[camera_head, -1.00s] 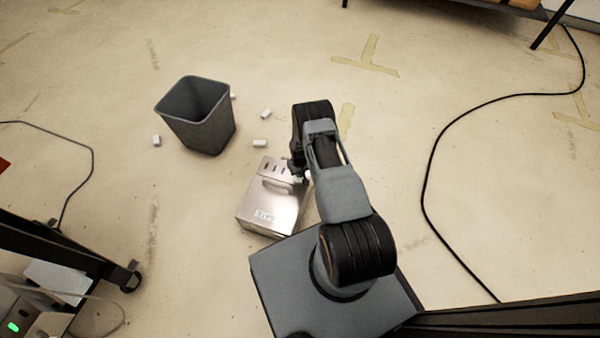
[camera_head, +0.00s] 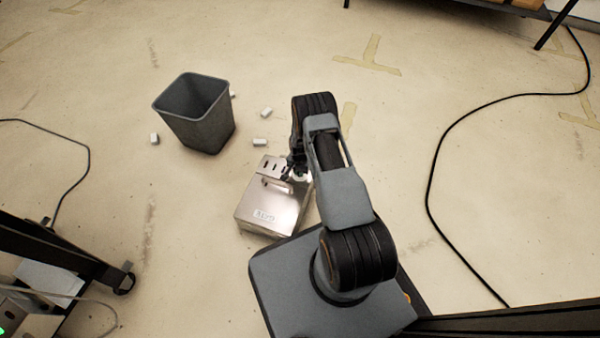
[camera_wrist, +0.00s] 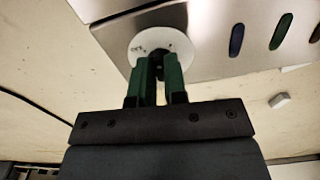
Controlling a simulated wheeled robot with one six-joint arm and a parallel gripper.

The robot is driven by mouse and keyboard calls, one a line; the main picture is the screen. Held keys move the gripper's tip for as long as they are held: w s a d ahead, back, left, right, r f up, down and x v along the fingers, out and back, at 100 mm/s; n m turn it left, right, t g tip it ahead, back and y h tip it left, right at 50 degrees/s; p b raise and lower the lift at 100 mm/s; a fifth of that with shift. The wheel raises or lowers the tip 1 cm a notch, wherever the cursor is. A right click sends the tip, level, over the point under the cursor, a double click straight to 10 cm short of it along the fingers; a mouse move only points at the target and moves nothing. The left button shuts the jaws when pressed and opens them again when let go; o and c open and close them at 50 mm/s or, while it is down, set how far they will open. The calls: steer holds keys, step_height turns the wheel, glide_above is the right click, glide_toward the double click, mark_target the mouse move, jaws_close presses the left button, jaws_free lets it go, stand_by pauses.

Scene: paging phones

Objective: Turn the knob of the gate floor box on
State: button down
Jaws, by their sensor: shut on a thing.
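The gate floor box (camera_head: 268,208) is a silvery metal box on the floor, just in front of my base in the head view. It has a label on its near part and dark slots at its far end. In the wrist view the box (camera_wrist: 210,22) fills the top, with a round white dial (camera_wrist: 178,44) on it. My gripper (camera_wrist: 159,66) has its green fingers shut on a small dark knob (camera_wrist: 157,58) at the dial's middle. The fingers hide most of the knob, so its setting cannot be read. In the head view my arm partly covers the gripper (camera_head: 296,170).
A grey bin (camera_head: 198,115) stands beyond the box to the left, with several small white blocks (camera_head: 260,142) around it. A black cable (camera_head: 430,180) curves across the floor at the right. A dark stand (camera_head: 65,255) with a caster is at the lower left.

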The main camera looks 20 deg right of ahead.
steer(key=m+b, duration=0.1)
steer(key=m, duration=0.3)
steer(key=shift+w, duration=0.15)
steer(key=shift+m+b, duration=0.45)
steer(key=shift+m, duration=1.65)
steer(key=c, duration=1.2)
jaws_free()
steer(key=shift+o, duration=0.2)
step_height(320, 180, up, 14)
steer(key=p, duration=0.5)
steer(key=shift+p, duration=0.4)
steer(key=shift+f, duration=0.1)
